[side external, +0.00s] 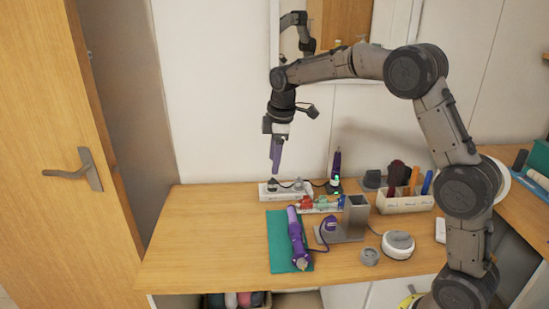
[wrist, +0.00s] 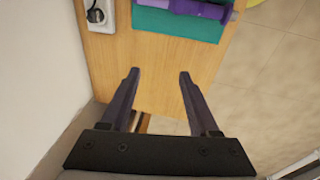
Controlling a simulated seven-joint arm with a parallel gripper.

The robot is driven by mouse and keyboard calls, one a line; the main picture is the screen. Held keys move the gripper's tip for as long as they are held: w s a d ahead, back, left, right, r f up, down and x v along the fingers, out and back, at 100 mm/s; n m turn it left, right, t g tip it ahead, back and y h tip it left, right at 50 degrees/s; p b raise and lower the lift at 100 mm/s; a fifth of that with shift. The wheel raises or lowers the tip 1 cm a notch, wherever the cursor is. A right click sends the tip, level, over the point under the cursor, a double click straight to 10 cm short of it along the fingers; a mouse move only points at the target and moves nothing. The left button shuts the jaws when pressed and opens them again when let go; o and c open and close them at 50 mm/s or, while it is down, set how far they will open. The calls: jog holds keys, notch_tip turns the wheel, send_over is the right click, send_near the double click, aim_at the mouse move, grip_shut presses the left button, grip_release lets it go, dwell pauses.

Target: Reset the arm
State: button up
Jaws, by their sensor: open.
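My gripper (side external: 275,169) points down above the back left part of the wooden table (side external: 200,240), close to the white wall. It hangs over or near a white power strip (side external: 270,194); the exact gap is hard to judge. In the wrist view my gripper (wrist: 159,74) has its two dark fingers spread apart, with nothing between them. Beneath them are bare wood and the table's edge. My arm arches over from the right side of the table.
A purple hair tool (side external: 296,235) lies on a teal mat (side external: 279,250); both show in the wrist view's top. A grey holder (side external: 356,215), a white organizer (side external: 405,207) with brushes and a round white device (side external: 398,244) stand rightward. The table's left front is clear.

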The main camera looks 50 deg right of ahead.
jog(key=s+a+r+t, duration=0.25)
jog(key=s+r, duration=0.25)
jog(key=r, duration=0.5)
jog(key=s+a+r+m, duration=0.1)
jog(key=s+a+r, duration=0.1)
jog(key=s, duration=0.3)
jog(key=s+a+r, duration=0.1)
jog(key=s+r, duration=0.1)
jog(key=s, duration=0.4)
jog(key=s+a+f+m, duration=0.1)
jog(key=s+f+m, duration=0.3)
jog(key=s, duration=0.4)
jog(key=s+a+f+m+t, duration=0.1)
jog(key=s+f+m, duration=0.3)
jog(key=s, duration=0.5)
notch_tip(320, 180, down, 2)
jog(key=shift+f+m, duration=0.1)
jog(key=shift+m, duration=0.2)
